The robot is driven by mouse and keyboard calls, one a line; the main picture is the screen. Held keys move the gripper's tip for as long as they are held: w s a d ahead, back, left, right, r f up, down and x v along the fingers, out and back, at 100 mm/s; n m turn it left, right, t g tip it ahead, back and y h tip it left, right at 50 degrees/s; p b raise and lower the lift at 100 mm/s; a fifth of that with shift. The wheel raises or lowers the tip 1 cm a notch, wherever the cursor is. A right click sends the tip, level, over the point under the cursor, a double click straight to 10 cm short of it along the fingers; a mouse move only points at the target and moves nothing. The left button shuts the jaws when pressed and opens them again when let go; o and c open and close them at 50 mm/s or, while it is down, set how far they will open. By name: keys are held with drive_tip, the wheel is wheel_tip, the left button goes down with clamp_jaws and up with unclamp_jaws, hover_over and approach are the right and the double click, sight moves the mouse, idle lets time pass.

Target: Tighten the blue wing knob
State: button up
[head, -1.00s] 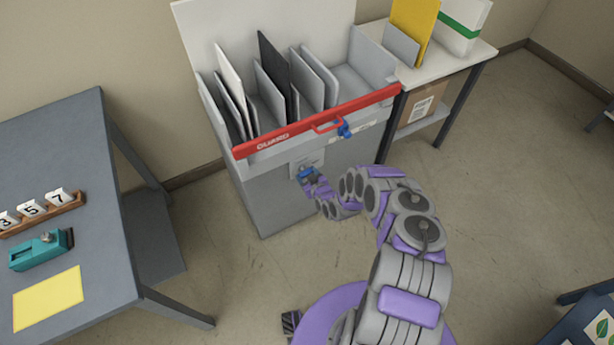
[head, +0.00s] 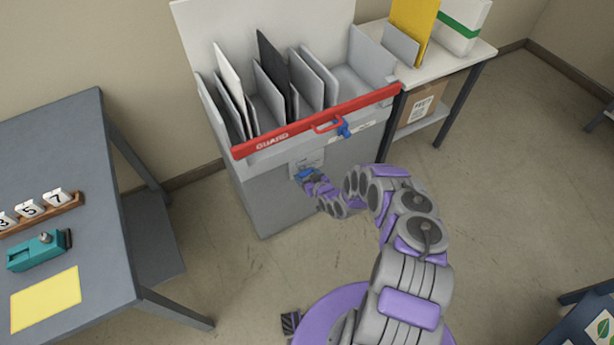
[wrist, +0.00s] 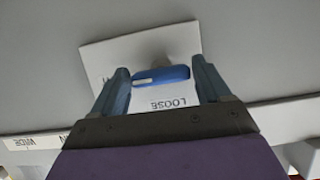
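The blue wing knob (wrist: 162,76) sits in front of a pale plate (wrist: 98,57) on the grey machine front. Its wing lies nearly level in the wrist view, with a pale mark at its left end. The word LOOSE shows upside down beside it. My gripper (wrist: 161,72) has one finger on each side of the wing. A narrow gap shows at the left finger; contact at the right finger cannot be told. In the head view the knob (head: 306,174) is a small blue patch at the tip of my gripper (head: 311,178), partly hidden by it.
A red guard bar (head: 315,122) with a blue latch-like part (head: 344,130) crosses the machine (head: 275,205) above my gripper. A grey table (head: 75,130) stands at left, a side table (head: 455,57) at right. The floor around the machine's front is mostly open.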

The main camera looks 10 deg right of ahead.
drive_tip(key=shift+o, duration=1.4)
drive_tip(key=p+v, duration=0.3)
drive_tip(key=v, duration=1.4)
drive_tip(key=shift+d+p, duration=0.15)
drive_tip(key=shift+p, duration=0.15)
drive_tip(key=shift+s, duration=0.15)
